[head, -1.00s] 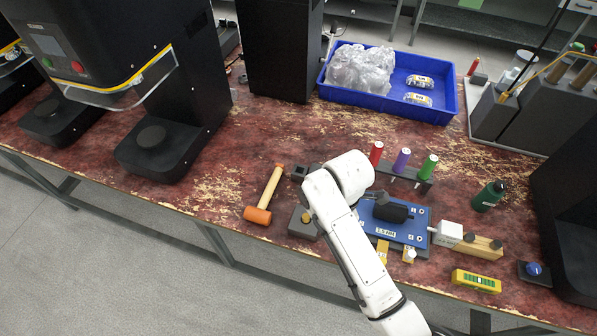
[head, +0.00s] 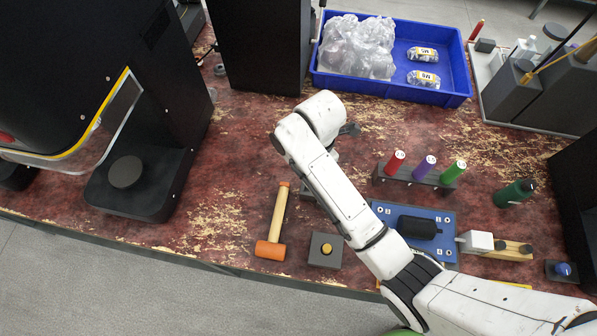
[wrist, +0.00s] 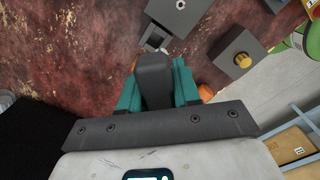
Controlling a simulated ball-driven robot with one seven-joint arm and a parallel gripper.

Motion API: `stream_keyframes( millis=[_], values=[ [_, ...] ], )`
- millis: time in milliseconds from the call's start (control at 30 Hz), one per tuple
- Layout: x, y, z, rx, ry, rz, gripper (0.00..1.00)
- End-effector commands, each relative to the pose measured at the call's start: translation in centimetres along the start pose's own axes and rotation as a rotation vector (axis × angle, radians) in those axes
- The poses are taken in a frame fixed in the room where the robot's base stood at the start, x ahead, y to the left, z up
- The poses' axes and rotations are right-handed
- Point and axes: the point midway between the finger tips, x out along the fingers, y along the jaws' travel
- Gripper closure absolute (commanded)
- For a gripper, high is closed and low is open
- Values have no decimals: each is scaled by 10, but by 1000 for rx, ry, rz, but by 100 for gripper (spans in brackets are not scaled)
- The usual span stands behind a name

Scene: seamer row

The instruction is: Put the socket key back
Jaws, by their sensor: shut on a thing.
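My gripper (wrist: 157,82) has teal fingers shut on a dark grey handle, which I take to be the socket key (wrist: 154,72); its lower end is mostly hidden. In the head view a dark piece (head: 349,130) sticks out right of my wrist, over the bare table; my arm hides the fingers there. A dark block with a square opening (wrist: 158,38) lies on the table beyond the fingertips, apart from the handle. In the head view this block (head: 307,190) is partly behind my arm.
A rack (head: 412,178) with red, purple and green handles, a blue fixture plate (head: 446,222) and a green bottle (head: 513,193) are right. A blue crate (head: 390,87) is behind.

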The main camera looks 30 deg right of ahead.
Motion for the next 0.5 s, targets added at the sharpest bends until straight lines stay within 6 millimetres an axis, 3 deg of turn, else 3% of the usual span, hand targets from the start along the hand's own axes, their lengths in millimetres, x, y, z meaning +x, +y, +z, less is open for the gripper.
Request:
stream_keyframes(
  millis=[300, 500],
  values=[
    [39, -1, 0, 1, 0, -3, 100],
    [54, 0, 0, 0, 0, 0, 100]
  ],
)
